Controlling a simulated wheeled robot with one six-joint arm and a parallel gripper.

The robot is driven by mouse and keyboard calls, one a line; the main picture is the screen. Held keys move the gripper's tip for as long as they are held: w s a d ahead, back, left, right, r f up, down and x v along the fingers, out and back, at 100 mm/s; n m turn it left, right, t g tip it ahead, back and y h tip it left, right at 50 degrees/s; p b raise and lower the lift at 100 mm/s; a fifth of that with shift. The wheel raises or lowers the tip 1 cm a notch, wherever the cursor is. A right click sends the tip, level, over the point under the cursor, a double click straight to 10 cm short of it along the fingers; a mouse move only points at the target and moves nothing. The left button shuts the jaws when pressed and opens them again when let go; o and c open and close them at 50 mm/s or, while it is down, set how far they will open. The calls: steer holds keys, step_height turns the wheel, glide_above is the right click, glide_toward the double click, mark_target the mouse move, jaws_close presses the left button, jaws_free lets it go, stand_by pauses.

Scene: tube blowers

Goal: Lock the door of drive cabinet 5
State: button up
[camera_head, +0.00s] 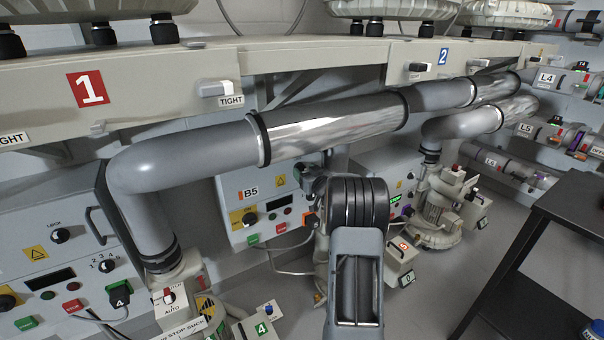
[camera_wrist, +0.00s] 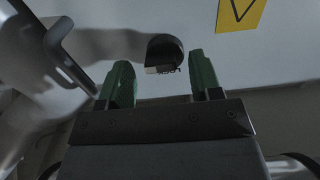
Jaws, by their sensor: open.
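The drive cabinet marked B5 (camera_head: 232,202) stands below the big pipe in the head view. My arm hides part of its front, and its lock knob does not show there. In the wrist view, a dark round knob (camera_wrist: 165,50) sits on a pale cabinet door (camera_wrist: 120,15), beside upside-down text that looks like LOCK. My gripper (camera_wrist: 163,82) is open, with its two green fingers apart and nothing between them. The knob lies just beyond the fingertips, roughly centred between them. I cannot tell whether they touch it or how it is turned.
A door handle (camera_wrist: 55,40) is close on the left in the wrist view. The large pipe (camera_head: 330,120) runs above cabinet B5. Another cabinet with a LOCK knob (camera_head: 60,235) stands at left. A dark table (camera_head: 560,215) is at right, with open floor beside it.

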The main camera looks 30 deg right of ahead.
steer(key=shift+w, duration=0.7)
steer(key=c, duration=0.7)
